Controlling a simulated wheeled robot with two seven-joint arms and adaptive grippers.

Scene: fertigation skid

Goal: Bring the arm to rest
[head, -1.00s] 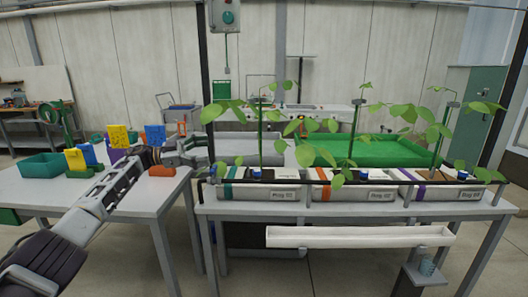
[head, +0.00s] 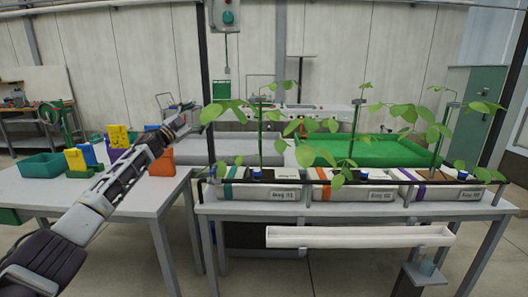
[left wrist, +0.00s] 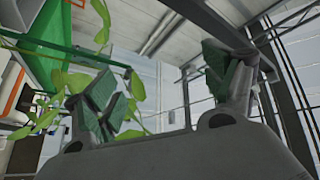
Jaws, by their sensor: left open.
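My left arm reaches in from the left in the head view, over the left table. My left gripper (head: 188,113) is raised above that table, left of the planted bags, and points up and to the right. In the left wrist view its two fingers (left wrist: 165,95) stand wide apart with dark green pads, and nothing is between them. Green leaves (left wrist: 75,80) show behind the left finger there. My right gripper is in neither view.
The left table (head: 130,197) holds a teal bin (head: 44,165) and several coloured blocks, including an orange one (head: 162,162). The right bench carries plants in labelled bags (head: 262,192) behind a rail. A white gutter (head: 360,236) hangs in front. A green tray (head: 375,150) lies behind.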

